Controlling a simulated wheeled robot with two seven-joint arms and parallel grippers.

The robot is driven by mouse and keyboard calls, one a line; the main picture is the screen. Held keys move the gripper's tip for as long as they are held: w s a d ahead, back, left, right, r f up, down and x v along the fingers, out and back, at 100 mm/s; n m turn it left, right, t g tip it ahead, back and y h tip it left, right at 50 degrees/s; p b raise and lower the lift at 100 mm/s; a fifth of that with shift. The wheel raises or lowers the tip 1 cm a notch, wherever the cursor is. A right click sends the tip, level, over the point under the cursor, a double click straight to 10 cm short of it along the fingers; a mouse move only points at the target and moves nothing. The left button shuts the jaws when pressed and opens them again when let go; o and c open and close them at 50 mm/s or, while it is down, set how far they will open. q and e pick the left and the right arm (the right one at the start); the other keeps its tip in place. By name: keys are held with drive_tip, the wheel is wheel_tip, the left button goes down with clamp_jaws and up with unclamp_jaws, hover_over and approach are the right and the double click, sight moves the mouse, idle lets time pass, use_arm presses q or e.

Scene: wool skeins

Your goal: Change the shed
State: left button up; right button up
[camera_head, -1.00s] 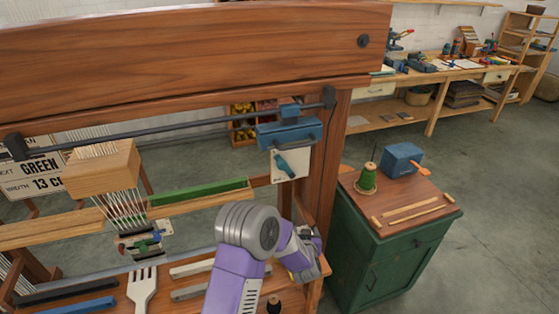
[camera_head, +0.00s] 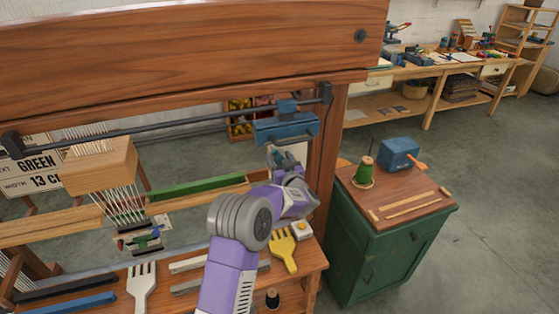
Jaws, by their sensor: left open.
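The wooden loom frame (camera_head: 190,30) fills the upper left. A dark bar (camera_head: 170,124) runs across it, with a blue block (camera_head: 288,127) at its right end. Below the block is a pale plate with a teal lever, now mostly hidden by my left gripper. My left gripper (camera_head: 283,160) is open at the plate, its jaws around or beside the lever; I cannot tell which, nor whether they touch. White warp threads (camera_head: 122,203) pass through a wooden block (camera_head: 98,166) at the left. My right gripper is not in view.
A green bar (camera_head: 197,187) lies on the loom's crosspiece. A white fork-shaped beater (camera_head: 143,288), a yellow one (camera_head: 285,250) and a black spool (camera_head: 272,298) are on the front shelf. A green cabinet (camera_head: 375,250) stands right of the loom, with open floor beyond.

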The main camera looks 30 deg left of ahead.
use_arm(q)
clamp_jaws()
idle(0.4)
drive_tip(key=shift+a, duration=0.1)
